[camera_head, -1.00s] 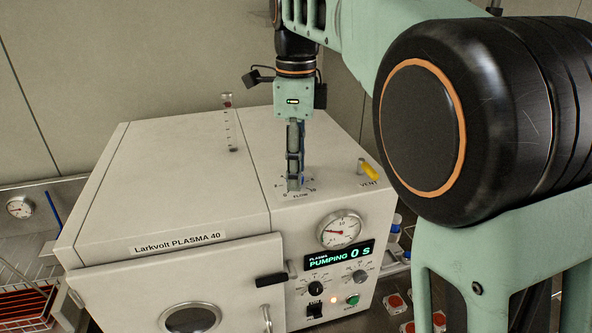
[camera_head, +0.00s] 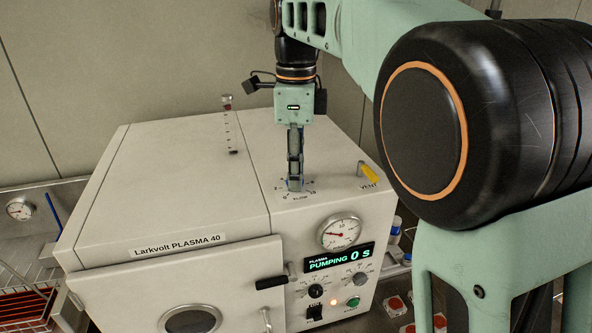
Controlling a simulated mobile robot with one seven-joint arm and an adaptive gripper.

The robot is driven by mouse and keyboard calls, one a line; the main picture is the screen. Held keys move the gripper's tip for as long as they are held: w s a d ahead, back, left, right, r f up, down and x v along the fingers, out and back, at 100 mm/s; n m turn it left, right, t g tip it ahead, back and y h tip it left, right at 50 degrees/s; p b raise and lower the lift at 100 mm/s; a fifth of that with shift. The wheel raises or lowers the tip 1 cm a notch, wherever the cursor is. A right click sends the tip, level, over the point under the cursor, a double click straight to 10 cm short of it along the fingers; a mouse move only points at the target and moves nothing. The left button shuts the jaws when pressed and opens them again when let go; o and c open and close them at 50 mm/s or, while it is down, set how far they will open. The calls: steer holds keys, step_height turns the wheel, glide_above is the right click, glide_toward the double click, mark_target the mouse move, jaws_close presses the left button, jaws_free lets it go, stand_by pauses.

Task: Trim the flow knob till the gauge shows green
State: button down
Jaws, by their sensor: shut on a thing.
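The flow knob stands on top of the white plasma machine (camera_head: 180,175), and its FLOW scale shows around my fingertips. My gripper (camera_head: 295,186) points straight down and is shut on the knob, which the fingers mostly hide. The round gauge (camera_head: 339,232) on the machine's front has a white face and a red needle pointing to the left, slightly up. I cannot make out a green mark on the gauge. The display (camera_head: 339,257) below it reads "PUMPING 0 S" in green.
A yellow VENT lever (camera_head: 369,172) stands right of the knob. A flow tube (camera_head: 230,125) with a red top rises at the machine's back left. Small knobs and a lit green button (camera_head: 353,302) sit below the display. A wire rack (camera_head: 25,275) stands at the left.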

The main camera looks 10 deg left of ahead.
steer(key=n+p, duration=0.2)
steer(key=n, duration=0.1)
steer(key=shift+r, duration=0.1)
steer(key=n+p, duration=0.1)
steer(key=n, duration=0.2)
steer(key=shift+n, duration=0.4)
steer(key=n+p, duration=0.1)
steer(key=n, duration=0.5)
steer(key=shift+a, duration=0.1)
steer(key=n, duration=0.6)
steer(key=shift+w+n, duration=0.1)
steer(key=shift+n, duration=0.2)
steer(key=n, duration=0.3)
steer(key=shift+n, duration=0.3)
steer(key=shift+a+n, duration=0.1)
steer(key=shift+n, duration=1.5)
